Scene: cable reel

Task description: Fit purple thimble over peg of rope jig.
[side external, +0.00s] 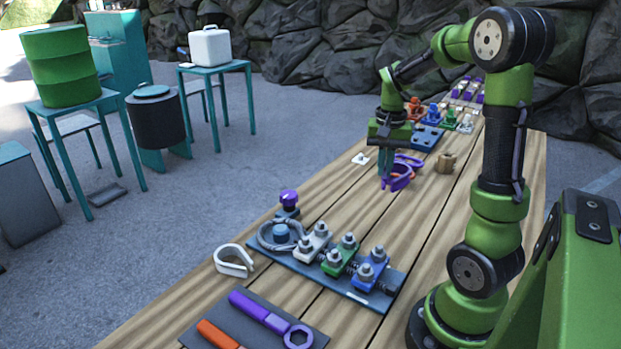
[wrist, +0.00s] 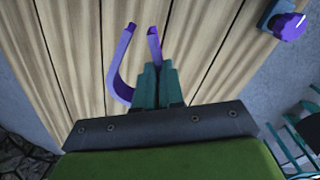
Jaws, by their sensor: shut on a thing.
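The purple thimble (side external: 402,181) is a U-shaped band at my gripper, above the wooden table. My gripper (side external: 385,183) points down and is shut on one leg of it. In the wrist view the fingertips (wrist: 153,68) pinch the right leg, and the thimble's curved end (wrist: 117,92) hangs out to the left. The rope jig (side external: 379,300) is a dark plate nearer the camera, apart from the thimble. Its blue peg (side external: 281,233) stands at the left end with grey rope looped around it. The exact gap under the thimble is hard to tell.
A purple knob (side external: 289,198) rises behind the peg. White, green and blue clamps with bolts line the jig. A white thimble (side external: 233,261) lies left of it, and a purple wrench (side external: 270,318) in front. A tan spool (side external: 446,162) stands right of my gripper.

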